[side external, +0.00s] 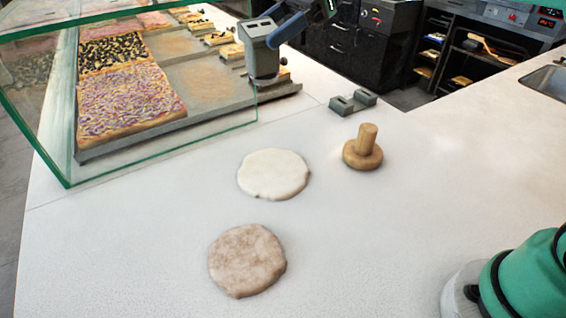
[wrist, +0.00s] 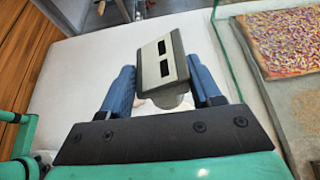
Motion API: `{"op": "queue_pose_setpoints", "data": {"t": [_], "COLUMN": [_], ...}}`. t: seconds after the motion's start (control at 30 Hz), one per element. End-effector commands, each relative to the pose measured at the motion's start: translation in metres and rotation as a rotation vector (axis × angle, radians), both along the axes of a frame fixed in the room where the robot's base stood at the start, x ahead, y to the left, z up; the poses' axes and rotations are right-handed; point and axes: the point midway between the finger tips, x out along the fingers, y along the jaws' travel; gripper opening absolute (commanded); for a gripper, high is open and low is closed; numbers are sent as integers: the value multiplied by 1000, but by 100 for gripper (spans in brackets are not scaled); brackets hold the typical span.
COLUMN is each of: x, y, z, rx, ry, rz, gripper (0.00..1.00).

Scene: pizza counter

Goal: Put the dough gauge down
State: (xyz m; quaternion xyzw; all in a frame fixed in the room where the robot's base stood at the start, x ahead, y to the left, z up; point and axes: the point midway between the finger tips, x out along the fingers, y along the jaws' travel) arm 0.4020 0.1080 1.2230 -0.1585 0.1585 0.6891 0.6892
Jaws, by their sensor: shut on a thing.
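The dough gauge (side external: 263,58) is a grey block with two dark slots in its pale face. In the wrist view the gauge (wrist: 161,60) sits between the blue fingers of my gripper (wrist: 163,88), which is shut on it. In the side view my gripper (side external: 290,28) comes in from the upper right at the gauge's top. The gauge appears upright in front of the pizza tray's right end; I cannot tell whether its base touches anything. A low grey two-block piece (side external: 353,102) stands on the counter to its right.
A wooden press (side external: 363,152), a pale dough disc (side external: 273,174) and a browner disc (side external: 247,261) lie on the white counter (side external: 130,235). A glass guard (side external: 160,152) and pizza tray (side external: 125,140) fill the upper left. The counter's front left is clear.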

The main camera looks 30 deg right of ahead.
Motion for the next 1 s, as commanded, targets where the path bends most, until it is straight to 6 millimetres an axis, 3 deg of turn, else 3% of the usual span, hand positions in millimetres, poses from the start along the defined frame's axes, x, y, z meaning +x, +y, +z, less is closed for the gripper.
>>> {"op": "queue_pose_setpoints", "data": {"t": [0.2, 0.4, 0.57, 0.73, 1.0], "x": [-46, -97, -123, -132, -132], "y": [57, 96, 110, 115, 115], "z": [11, 10, 6, -4, -57], "rx": [-5, -4, 0, 2, 2], "ry": [1, 2, 1, 2, 2], "rz": [6, 4, 0, -2, -3], "gripper": [0, 0, 0, 0, 0]}}
